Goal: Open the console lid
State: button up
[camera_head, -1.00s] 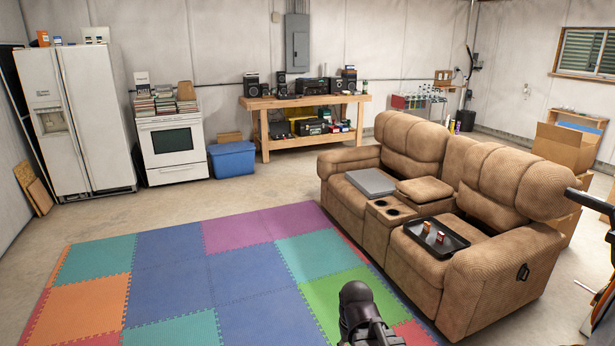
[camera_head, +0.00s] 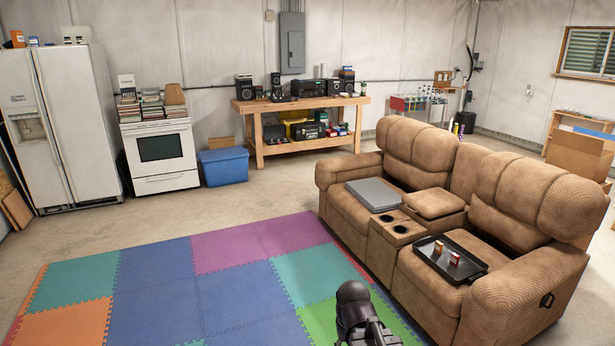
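The console lid (camera_head: 434,203) is a padded tan cushion in the middle of the tan recliner sofa (camera_head: 335,208). It lies flat and looks shut, behind the console's two cup holders (camera_head: 400,222). A dark part of my arm (camera_head: 355,312) shows at the bottom, in front of the sofa and well apart from the lid. My gripper's fingertips cannot be made out in this view.
A grey flat box or laptop (camera_head: 373,194) lies on the left seat. A black tray (camera_head: 432,257) with small items rests on the right seat. A coloured foam mat (camera_head: 160,290) covers the floor before the sofa. A workbench (camera_head: 257,130) stands behind.

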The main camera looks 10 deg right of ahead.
aim_at(436, 202)
jog(key=i, duration=2.9)
jog(key=u, duration=1.15)
jog(key=k, duration=0.05)
jog(key=z, duration=2.9)
